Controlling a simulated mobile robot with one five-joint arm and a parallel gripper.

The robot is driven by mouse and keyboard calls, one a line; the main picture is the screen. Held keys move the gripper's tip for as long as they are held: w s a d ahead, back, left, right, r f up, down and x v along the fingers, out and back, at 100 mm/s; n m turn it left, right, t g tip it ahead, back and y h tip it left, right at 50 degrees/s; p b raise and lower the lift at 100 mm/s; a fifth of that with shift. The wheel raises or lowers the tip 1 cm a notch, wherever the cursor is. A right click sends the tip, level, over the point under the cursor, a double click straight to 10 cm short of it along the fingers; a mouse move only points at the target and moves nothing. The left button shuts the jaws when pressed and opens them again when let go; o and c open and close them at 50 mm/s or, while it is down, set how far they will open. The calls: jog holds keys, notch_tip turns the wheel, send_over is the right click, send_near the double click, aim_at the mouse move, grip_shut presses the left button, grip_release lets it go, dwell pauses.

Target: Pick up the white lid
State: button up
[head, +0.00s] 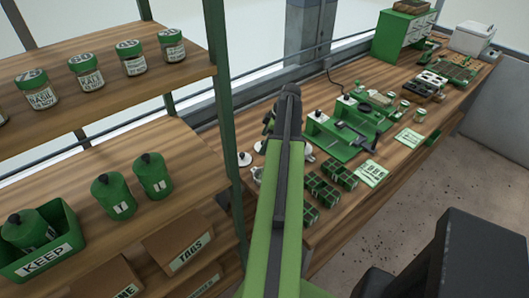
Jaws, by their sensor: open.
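A small white round piece with a dark knob (244,158), which looks like the white lid, lies on the wooden bench just left of my arm. Another white round piece (308,155) shows just right of my arm, partly hidden by it; I cannot tell whether it is a lid too. My gripper (269,122) is mostly hidden behind my raised arm. Only dark parts show at the arm's left side, above and beyond the white piece with the knob. The jaws are open, and I see nothing held.
A green seeder machine (350,130) stands right of my arm. Dark green seed trays (330,185) and a card (371,173) lie nearer. A shelf (105,75) with jars and canisters fills the left, its green post close to the bench. A green drawer cabinet (403,38) stands far back.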

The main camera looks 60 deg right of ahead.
jog(key=shift+b+x, duration=0.35)
jog(key=shift+x, duration=0.6)
jog(key=shift+r, duration=0.15)
jog(key=shift+c, duration=0.5)
